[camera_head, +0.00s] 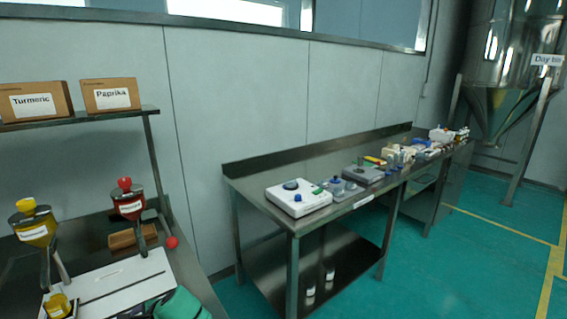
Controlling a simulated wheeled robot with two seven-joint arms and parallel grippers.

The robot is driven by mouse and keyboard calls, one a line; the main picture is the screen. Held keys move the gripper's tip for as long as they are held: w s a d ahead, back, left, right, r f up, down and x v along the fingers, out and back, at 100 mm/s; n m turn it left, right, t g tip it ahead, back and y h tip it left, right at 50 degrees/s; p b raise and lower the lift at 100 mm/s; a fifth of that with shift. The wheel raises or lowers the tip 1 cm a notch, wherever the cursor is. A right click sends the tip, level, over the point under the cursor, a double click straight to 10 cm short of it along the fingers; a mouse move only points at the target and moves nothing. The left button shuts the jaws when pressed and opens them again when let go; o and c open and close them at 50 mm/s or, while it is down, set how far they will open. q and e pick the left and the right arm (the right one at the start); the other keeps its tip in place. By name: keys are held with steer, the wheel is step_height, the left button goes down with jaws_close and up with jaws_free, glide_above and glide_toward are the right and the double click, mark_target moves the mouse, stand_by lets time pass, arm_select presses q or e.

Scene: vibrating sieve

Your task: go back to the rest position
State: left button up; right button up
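Neither of my grippers shows in the head view. The task names no object of its own. At the lower left, a steel bench (205,285) carries a yellow-lidded container (35,230) and a red-lidded container (131,205), each on a stand. A white flat unit (115,280) lies in front of them. A green item (182,304) is cut off by the bottom edge, and I cannot tell what it is.
A box marked Turmeric (36,102) and one marked Paprika (110,95) stand on a shelf (78,118). A second steel table (262,215) with several devices runs along the wall. A steel hopper (510,70) stands far right. Green floor (440,270) is clear at right.

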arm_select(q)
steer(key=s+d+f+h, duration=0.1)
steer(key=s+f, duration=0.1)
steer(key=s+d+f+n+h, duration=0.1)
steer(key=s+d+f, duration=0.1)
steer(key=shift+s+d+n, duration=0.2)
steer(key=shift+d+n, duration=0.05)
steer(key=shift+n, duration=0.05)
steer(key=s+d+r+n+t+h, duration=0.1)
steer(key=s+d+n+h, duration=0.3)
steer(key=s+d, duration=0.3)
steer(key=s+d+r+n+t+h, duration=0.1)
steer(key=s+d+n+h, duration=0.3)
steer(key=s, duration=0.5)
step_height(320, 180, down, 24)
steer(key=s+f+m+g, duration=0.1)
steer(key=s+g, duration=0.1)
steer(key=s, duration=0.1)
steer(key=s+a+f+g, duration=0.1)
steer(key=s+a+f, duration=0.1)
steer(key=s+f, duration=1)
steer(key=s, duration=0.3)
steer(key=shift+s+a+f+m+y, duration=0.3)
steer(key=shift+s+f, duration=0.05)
